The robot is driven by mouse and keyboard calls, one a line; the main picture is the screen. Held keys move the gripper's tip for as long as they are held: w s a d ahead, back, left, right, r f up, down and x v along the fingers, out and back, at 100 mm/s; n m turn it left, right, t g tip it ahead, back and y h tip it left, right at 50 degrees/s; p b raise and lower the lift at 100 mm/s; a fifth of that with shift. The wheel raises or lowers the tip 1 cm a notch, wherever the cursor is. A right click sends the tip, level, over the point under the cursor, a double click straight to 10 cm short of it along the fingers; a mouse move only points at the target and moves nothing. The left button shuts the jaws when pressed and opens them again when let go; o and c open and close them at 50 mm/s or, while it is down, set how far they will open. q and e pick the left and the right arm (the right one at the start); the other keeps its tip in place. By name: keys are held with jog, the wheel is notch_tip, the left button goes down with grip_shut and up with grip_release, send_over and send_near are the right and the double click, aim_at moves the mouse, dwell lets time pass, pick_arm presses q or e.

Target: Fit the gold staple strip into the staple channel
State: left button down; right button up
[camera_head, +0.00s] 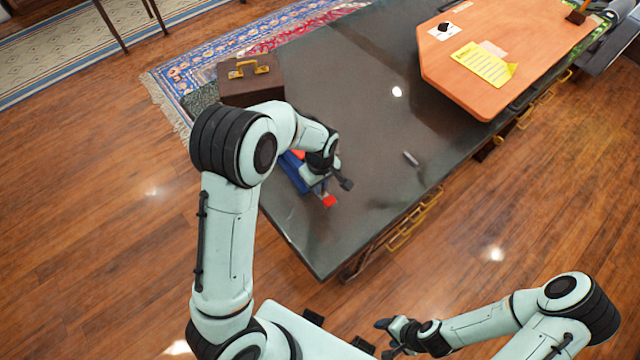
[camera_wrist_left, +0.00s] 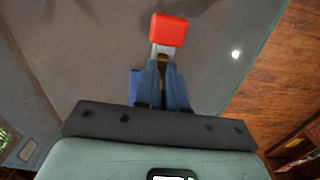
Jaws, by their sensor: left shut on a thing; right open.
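The stapler (camera_head: 297,177) lies on the dark table, partly hidden by my left arm; its blue body and red parts show. In the left wrist view a red end piece (camera_wrist_left: 168,30) on a silver part lies just beyond the fingertips, and a blue edge (camera_wrist_left: 135,84) shows beside them. My left gripper (camera_head: 326,183) is low over the stapler. In the wrist view the left gripper (camera_wrist_left: 162,66) is shut on a small gold piece (camera_wrist_left: 162,69), which looks like the staple strip. The staple channel is not clearly visible. My right gripper (camera_head: 388,337) is open and empty, off the table's near edge.
A small grey object (camera_head: 411,158) lies on the table (camera_head: 370,120) to the right. A brown case (camera_head: 250,82) with a gold handle stands behind my left arm. An orange board (camera_head: 500,45) with a yellow sheet (camera_head: 484,64) covers the far right. The table's middle is mostly clear.

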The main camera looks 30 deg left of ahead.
pick_arm(q)
jog(key=shift+s+d+f+b, duration=0.1)
jog(key=shift+s+f+b, duration=0.35)
jog(key=shift+f, duration=0.35)
jog(key=c, duration=1.2)
grip_release()
pick_arm(e)
jog(key=shift+s+d+f, duration=0.1)
jog(key=shift+s+f, duration=0.45)
pick_arm(q)
jog(key=shift+w+f, duration=0.1)
jog(key=shift+f, duration=0.05)
pick_arm(e)
jog(key=shift+w, duration=0.1)
pick_arm(q)
jog(key=shift+r+p, duration=0.35)
jog(key=shift+r, duration=0.1)
jog(key=r, duration=0.4)
jog(key=r+p, duration=0.1)
jog(key=r, duration=0.8)
jog(key=shift+w, duration=0.3)
pick_arm(e)
jog(key=shift+w+r, duration=1.05)
jog(key=shift+r, duration=0.15)
